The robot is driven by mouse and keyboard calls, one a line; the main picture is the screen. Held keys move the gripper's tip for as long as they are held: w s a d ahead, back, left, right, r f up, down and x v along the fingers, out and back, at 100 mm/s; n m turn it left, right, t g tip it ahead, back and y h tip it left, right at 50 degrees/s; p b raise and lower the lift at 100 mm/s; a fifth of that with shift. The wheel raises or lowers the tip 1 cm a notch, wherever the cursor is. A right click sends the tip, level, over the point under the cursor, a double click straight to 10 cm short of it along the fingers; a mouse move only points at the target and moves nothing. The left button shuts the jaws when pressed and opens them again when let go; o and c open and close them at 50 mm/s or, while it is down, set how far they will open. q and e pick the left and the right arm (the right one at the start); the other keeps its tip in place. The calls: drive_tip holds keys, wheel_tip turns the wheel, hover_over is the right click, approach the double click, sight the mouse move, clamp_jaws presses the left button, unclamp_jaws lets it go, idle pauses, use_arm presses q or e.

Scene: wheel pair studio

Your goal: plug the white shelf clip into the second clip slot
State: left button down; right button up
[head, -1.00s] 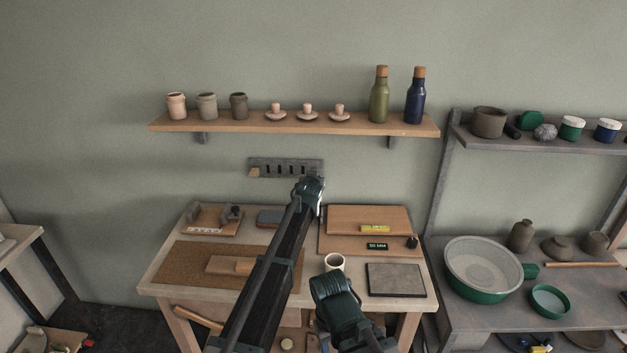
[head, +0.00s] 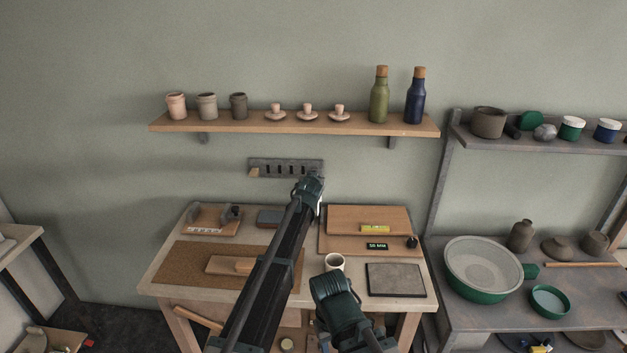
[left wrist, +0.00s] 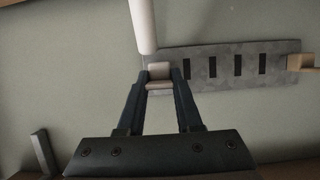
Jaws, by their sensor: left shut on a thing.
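The grey slot strip (head: 286,162) is on the wall below the long shelf, with several dark slots in a row. It also shows in the left wrist view (left wrist: 225,60), turned around. A tan clip (head: 254,172) sits at its left end; in the left wrist view it is at the right (left wrist: 301,62). My left gripper (left wrist: 159,78) is shut on the white shelf clip (left wrist: 159,72). The clip overlaps the strip's left end in that view, and I cannot tell whether it touches. In the head view my left gripper hides the clip.
The wooden shelf (head: 290,124) above holds cups, small lidded pieces and two bottles. The workbench (head: 160,286) below carries boards, a cork mat (head: 190,265) and a white cup (head: 334,262). A pale cylinder (left wrist: 142,25) stands close beside the clip in the wrist view.

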use_arm(q)
drive_tip(key=shift+w, duration=0.15)
drive_tip(key=shift+w, duration=1.1)
drive_tip(key=c, duration=0.5)
unclamp_jaws()
drive_tip(key=shift+s, duration=0.1)
drive_tip(key=d+p+v, duration=0.1)
drive_tip(key=p+v, duration=0.4)
drive_tip(key=v, duration=0.8)
drive_tip(key=shift+s+a+r, duration=0.25)
drive_tip(key=shift+s+a, duration=0.1)
drive_tip(key=shift+a, duration=0.1)
